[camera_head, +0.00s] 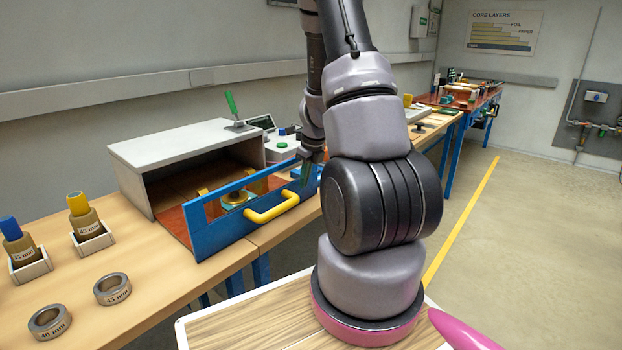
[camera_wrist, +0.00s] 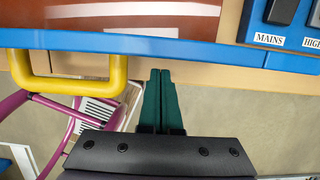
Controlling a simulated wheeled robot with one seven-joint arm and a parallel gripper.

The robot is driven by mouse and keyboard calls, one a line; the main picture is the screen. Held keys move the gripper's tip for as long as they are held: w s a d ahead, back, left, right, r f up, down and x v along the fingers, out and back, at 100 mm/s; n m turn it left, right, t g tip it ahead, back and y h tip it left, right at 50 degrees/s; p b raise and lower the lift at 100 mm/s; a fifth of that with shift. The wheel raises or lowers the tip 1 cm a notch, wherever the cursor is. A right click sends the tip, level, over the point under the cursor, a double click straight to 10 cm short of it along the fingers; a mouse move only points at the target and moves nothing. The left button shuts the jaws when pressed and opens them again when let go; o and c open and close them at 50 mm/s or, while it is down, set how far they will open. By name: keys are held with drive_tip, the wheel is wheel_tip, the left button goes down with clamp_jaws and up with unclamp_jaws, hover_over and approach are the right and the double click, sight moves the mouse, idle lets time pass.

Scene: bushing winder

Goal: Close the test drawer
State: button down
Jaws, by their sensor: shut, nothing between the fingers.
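The test drawer (camera_head: 215,228) is pulled out of its white-topped grey housing (camera_head: 180,139). It has a blue front, a yellow handle (camera_head: 272,207) and a red-brown floor with a yellow-fitted item inside. In the wrist view the blue front's top edge (camera_wrist: 150,42) runs across the picture, with the yellow handle (camera_wrist: 78,86) at the left. My gripper (camera_head: 306,176) is near the right end of the drawer front. Its dark green fingers (camera_wrist: 161,85) are together and empty, to the right of the handle in the wrist view. Whether they touch the front I cannot tell.
Two bushings in small trays (camera_head: 90,236) and two metal rings (camera_head: 112,289) stand on the wooden bench left of the drawer. A blue panel marked MAINS (camera_wrist: 269,39) is at the right in the wrist view. Open floor (camera_head: 500,250) lies at the right.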

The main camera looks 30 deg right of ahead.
drive_tip(key=shift+w+a, duration=0.25)
drive_tip(key=shift+w, duration=0.35)
